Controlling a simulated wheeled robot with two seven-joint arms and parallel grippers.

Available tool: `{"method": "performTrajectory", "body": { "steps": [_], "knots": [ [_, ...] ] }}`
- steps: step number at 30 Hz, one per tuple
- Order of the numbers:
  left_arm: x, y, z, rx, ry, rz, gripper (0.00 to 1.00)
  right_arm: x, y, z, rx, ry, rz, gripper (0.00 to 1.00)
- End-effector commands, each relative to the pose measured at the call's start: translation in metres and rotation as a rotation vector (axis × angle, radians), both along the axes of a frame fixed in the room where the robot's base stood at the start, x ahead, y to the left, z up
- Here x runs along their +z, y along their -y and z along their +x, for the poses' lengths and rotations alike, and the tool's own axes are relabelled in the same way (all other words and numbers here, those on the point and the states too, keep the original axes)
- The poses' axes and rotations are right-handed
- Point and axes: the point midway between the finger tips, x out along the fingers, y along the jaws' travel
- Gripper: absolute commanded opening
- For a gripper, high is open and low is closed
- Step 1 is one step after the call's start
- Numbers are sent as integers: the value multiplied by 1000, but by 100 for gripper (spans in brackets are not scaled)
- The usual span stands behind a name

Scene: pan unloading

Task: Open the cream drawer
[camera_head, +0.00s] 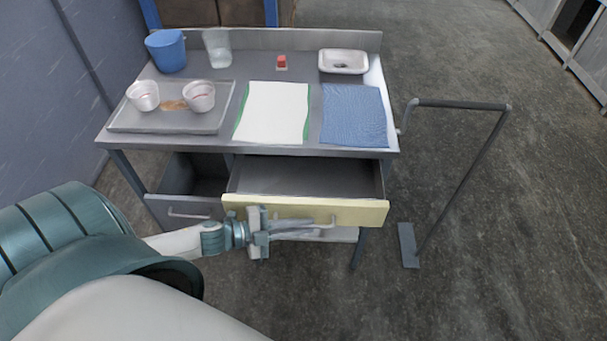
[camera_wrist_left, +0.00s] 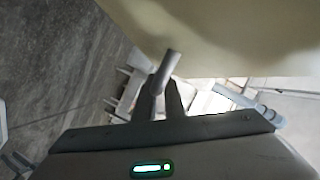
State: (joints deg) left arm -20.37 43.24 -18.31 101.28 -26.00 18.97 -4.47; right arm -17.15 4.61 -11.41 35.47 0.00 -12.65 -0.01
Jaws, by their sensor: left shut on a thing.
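The cream drawer (camera_head: 245,207) is pulled out from under the table top, and its empty grey inside shows in the head view. Its front also fills the upper right of the left wrist view (camera_wrist_left: 230,35). My left gripper (camera_head: 318,229) is at the drawer front, its fingers reaching right along it. It is shut on the drawer's grey handle (camera_wrist_left: 168,67), which sits between the fingertips in the wrist view. My right gripper is not in view.
A grey drawer (camera_head: 182,207) left of the cream one also stands open. On the table are a tray (camera_head: 128,124) with two cups, a blue container (camera_head: 166,52), a clear container, white and blue cloths, a small red item and a white dish. A rail (camera_head: 460,105) stands at right.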

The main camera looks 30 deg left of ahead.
Motion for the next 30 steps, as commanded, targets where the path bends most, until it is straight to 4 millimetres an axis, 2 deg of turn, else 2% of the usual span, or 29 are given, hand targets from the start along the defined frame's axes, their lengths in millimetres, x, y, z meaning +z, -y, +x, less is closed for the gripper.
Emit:
{"method": "performTrajectory", "body": {
  "steps": [1,6,12,19,30],
  "knots": [
    [4,11,-18,0,-8,-8,0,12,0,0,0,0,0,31],
    [3,40,-65,1,-6,-5,0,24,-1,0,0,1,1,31],
    [1,62,-102,1,-4,-2,0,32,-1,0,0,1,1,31],
    [0,74,-120,-1,0,0,0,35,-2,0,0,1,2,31],
    [0,75,-122,-2,1,0,0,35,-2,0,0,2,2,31]
  ]
}}
